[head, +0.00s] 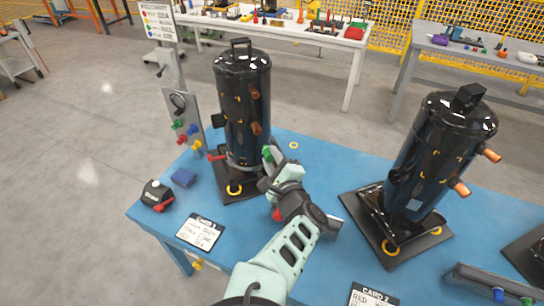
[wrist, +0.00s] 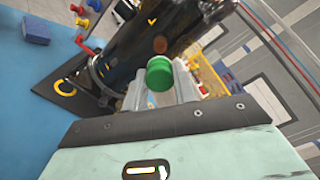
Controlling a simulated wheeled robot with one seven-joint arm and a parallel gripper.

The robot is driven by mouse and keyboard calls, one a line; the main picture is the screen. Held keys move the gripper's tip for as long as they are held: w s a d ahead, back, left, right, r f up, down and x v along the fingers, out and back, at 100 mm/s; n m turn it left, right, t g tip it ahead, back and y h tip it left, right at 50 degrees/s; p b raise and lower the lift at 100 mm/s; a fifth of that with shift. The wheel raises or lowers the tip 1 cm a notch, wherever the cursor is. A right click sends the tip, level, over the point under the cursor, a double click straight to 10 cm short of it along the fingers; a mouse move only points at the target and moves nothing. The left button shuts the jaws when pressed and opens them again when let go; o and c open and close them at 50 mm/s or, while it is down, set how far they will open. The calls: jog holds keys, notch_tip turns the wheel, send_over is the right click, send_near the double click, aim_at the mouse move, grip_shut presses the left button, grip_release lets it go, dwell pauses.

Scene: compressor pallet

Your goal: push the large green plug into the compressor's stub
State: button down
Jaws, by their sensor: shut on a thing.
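The large green plug (head: 267,153) is between the fingertips of my gripper (head: 270,163), which is shut on it. In the wrist view the green plug (wrist: 159,76) sits between the two grey fingers (wrist: 161,92). The left black compressor (head: 238,80) stands upright on its dark base, just left of my gripper. Two copper stubs stick out of its right side, an upper stub (head: 255,93) and a lower stub (head: 257,128). In the wrist view a copper stub (wrist: 160,45) shows just beyond the plug. I cannot tell whether plug and stub touch.
A second compressor (head: 440,150) leans in the picture at the right. A panel (head: 183,112) with coloured plugs, a blue block (head: 183,177), a black box (head: 156,193) and a card (head: 200,232) are on the left of the blue table (head: 300,148). A bar with plugs (head: 490,282) lies front right.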

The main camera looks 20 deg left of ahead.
aim_at(266, 147)
jog(key=shift+d+r+p, duration=0.1)
jog(key=shift+p, duration=0.6)
jog(key=shift+f+b+x, duration=0.2)
jog(key=shift+b+x, duration=0.2)
jog(key=shift+x, duration=0.45)
jog(key=shift+b+x, duration=0.45)
jog(key=shift+x, duration=1.2)
jog(key=shift+w+a, duration=0.2)
jog(key=shift+w, duration=0.05)
jog(key=shift+r, duration=0.1)
jog(key=shift+p, duration=1.1)
jog(key=shift+b+x, duration=0.55)
jog(key=shift+x, duration=1)
